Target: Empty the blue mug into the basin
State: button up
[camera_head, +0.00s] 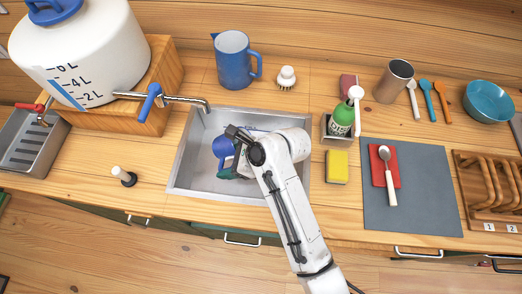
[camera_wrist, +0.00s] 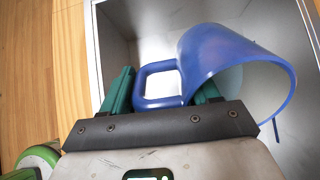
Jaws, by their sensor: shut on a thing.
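The blue mug (camera_head: 222,147) is over the steel basin (camera_head: 180,178) in the head view, at the basin's left half. In the wrist view the mug (camera_wrist: 215,50) is tipped on its side, its open mouth toward the lower right. Its pale inside shows in part; I cannot see any contents. My gripper (camera_wrist: 162,90) has its teal fingers on either side of the mug's handle and is shut on it. In the head view my gripper (camera_head: 236,164) is partly hidden by my own wrist. A thin dark blue strip shows below the mug's rim; I cannot tell what it is.
A tap (camera_head: 180,99) from the white water tank (camera_head: 85,50) reaches the basin's back left corner. A blue jug (camera_head: 233,62) and a brush (camera_head: 286,77) stand behind the basin. A green bottle (camera_head: 341,120) and yellow sponge (camera_head: 337,167) are at its right.

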jog(key=shift+d+r+y, duration=0.1)
jog(key=shift+r+y, duration=0.35)
jog(key=shift+y, duration=0.45)
jog(key=shift+r+y, duration=0.45)
jog(key=shift+y, duration=0.45)
dwell(0.5)
jog(key=shift+d+r+y+b, duration=0.15)
jog(key=shift+r+y+b, duration=0.25)
jog(key=shift+y+b, duration=0.95)
jog(key=shift+d+r+t+y+b, duration=0.35)
jog(key=shift+d+b, duration=0.2)
jog(key=shift+d, duration=0.2)
dwell(0.5)
jog(key=shift+d+r+y, duration=0.25)
jog(key=shift+r+y, duration=0.65)
jog(key=shift+r, duration=0.2)
jog(key=shift+d+r+p, duration=0.1)
jog(key=shift+r+p, duration=0.25)
jog(key=shift+r, duration=0.2)
jog(key=f, duration=0.1)
jog(key=f+h, duration=0.1)
jog(key=f, duration=0.1)
jog(key=shift+s+a+b, duration=0.1)
jog(key=shift+a+b, duration=0.3)
jog(key=shift+a+f+h, duration=0.35)
jog(key=shift+a+h, duration=0.1)
jog(key=shift+h, duration=0.45)
